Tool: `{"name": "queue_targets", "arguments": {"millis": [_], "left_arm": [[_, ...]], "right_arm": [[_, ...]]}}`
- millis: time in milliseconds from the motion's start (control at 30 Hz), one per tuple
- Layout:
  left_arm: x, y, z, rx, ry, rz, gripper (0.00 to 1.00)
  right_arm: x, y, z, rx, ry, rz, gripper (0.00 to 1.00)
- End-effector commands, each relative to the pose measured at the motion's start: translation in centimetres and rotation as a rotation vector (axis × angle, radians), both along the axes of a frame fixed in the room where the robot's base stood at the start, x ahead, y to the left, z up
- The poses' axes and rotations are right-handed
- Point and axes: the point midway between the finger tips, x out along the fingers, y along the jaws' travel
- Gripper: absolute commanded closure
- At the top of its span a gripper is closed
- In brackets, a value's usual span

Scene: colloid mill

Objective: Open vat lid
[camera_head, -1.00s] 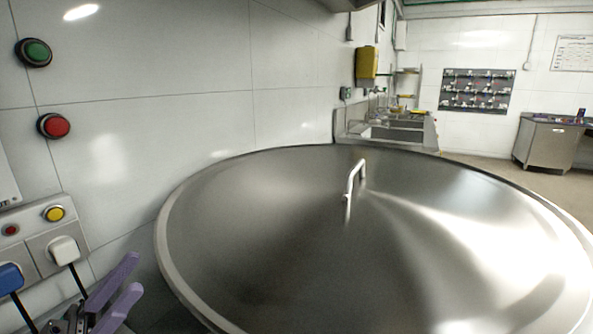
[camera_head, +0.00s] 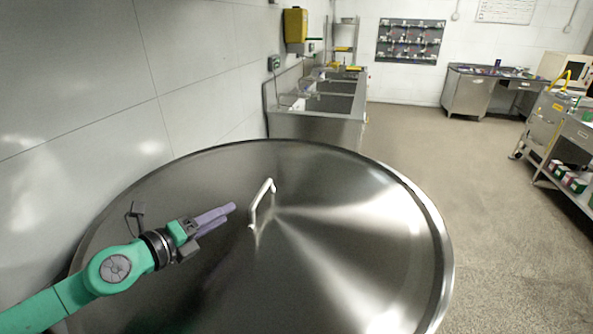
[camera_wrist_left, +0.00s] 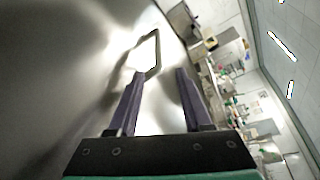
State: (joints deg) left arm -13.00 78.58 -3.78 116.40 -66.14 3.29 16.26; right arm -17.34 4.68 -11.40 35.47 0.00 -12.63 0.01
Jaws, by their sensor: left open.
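The vat lid (camera_head: 330,255) is a wide, shiny steel disc, lying shut on the vat. A pale bar handle (camera_head: 261,204) stands up near its middle. My left gripper (camera_head: 232,210) is over the lid, just left of the handle, with its purple fingers pointing at it. In the left wrist view the fingers (camera_wrist_left: 158,85) are apart with nothing between them, and the handle (camera_wrist_left: 150,52) shows beyond the tips, nearer the left finger. My right gripper is not in view.
A tiled wall (camera_head: 185,75) runs along the left side. A steel sink unit (camera_head: 325,105) stands behind the vat. A shelf cart (camera_head: 570,150) is at the right. The floor (camera_head: 470,160) between is clear.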

Motion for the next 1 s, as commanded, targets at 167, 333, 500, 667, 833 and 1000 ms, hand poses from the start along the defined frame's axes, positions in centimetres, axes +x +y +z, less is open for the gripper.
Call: {"name": "queue_targets", "arguments": {"millis": [167,333,500,667,833,1000], "left_arm": [[0.9,0.4,0.2,-0.002,-0.009,0.018,0.51],[2.2,-0.7,0.1,-0.005,-0.008,0.011,0.51],[4.7,-2.5,-0.5,-0.007,-0.008,0.004,0.51],[8.2,-4.7,-2.3,-0.004,-0.005,0.0,0.51],[11.3,-6.3,-3.5,-0.001,-0.004,0.0,0.51],[12.4,-7.0,-3.5,0.0,-0.001,-0.001,0.51]], "right_arm": [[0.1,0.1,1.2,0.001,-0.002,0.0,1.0],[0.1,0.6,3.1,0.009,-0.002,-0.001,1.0],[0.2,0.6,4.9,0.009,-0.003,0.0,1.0],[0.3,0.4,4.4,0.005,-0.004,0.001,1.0],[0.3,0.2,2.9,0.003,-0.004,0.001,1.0],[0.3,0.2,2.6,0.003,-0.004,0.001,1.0]]}}
